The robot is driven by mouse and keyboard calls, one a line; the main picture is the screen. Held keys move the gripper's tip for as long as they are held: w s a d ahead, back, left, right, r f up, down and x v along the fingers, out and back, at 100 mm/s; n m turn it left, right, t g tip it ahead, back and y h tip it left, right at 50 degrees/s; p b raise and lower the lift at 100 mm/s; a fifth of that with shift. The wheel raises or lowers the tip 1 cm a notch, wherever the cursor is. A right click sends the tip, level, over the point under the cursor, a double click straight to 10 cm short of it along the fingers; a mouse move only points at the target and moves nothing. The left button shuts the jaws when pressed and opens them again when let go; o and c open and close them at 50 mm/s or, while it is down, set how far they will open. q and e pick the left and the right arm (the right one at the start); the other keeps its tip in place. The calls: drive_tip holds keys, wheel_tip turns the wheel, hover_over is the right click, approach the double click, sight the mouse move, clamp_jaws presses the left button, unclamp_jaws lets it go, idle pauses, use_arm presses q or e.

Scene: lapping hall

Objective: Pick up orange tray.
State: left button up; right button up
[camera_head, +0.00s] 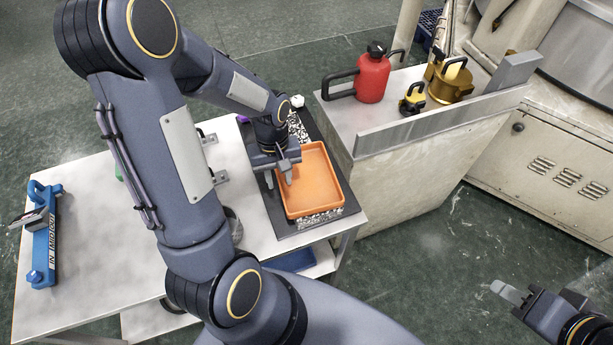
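The orange tray (316,184) is a shallow rectangular tray on the right part of the white table. It lies on a dark mat (283,228) with black-and-white speckled material showing around its near and far edges. My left gripper (277,183) is over the tray's left edge, its fingers pointing down with a gap between them. I cannot tell whether the fingers touch the rim. The tray's far left corner is partly hidden by the gripper. My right gripper (532,290) is at the lower right, over the floor and far from the tray, its fingers apart and empty.
The white table (90,245) holds a blue tool (43,240) at its left. A pale counter (400,135) behind at the right bears a red can (373,78), a yellow-black item (412,100) and a brass pot (450,80). My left arm covers the table's middle.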

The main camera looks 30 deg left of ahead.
use_arm(q)
drive_tip(key=shift+s+f, duration=0.1)
drive_tip(key=shift+f, duration=0.1)
clamp_jaws()
idle(0.3)
